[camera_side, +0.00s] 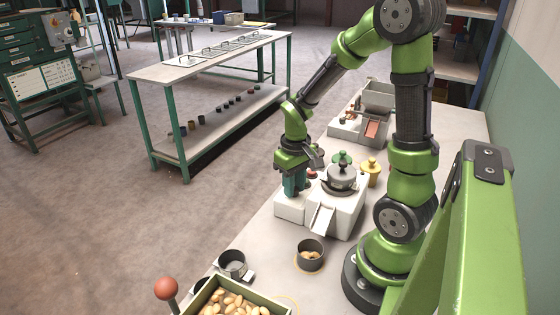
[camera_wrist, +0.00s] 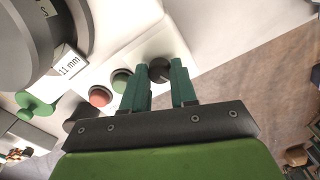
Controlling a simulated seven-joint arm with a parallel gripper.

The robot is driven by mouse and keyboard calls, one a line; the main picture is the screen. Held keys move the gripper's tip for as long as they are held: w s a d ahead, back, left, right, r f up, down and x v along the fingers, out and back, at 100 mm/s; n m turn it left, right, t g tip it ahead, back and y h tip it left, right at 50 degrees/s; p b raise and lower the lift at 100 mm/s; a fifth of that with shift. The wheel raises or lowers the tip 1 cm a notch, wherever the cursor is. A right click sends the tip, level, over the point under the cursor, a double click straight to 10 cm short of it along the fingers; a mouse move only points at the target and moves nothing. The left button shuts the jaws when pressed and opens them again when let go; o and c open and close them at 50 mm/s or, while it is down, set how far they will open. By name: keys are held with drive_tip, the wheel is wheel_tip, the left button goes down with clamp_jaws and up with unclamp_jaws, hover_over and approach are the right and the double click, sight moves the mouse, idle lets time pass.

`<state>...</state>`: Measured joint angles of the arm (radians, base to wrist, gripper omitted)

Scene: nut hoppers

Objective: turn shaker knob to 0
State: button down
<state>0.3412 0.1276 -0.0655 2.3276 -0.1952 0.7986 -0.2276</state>
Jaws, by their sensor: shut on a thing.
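The dark round shaker knob (camera_wrist: 159,68) sits on the white base of the machine, at the end of a row with a green button (camera_wrist: 121,80) and a red button (camera_wrist: 100,96). My gripper (camera_wrist: 160,82) has its two green fingers on either side of the knob, shut on it. The knob's pointer and scale cannot be read. In the side view my gripper (camera_side: 295,186) points down at the left end of the white machine base (camera_side: 345,217) and hides the knob. The grey round bowl (camera_side: 342,177) stands on the base to the right.
A yellow-topped piece (camera_side: 371,170) stands behind the bowl. A second hopper machine (camera_side: 345,130) stands farther back. Bare tabletop (camera_side: 265,245) lies front left of the base.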

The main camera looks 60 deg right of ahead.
drive_tip(key=shift+n, duration=2.3)
drive_tip(key=c, duration=0.9)
unclamp_jaws()
wheel_tip(320, 180, up, 17)
drive_tip(key=shift+f, duration=0.1)
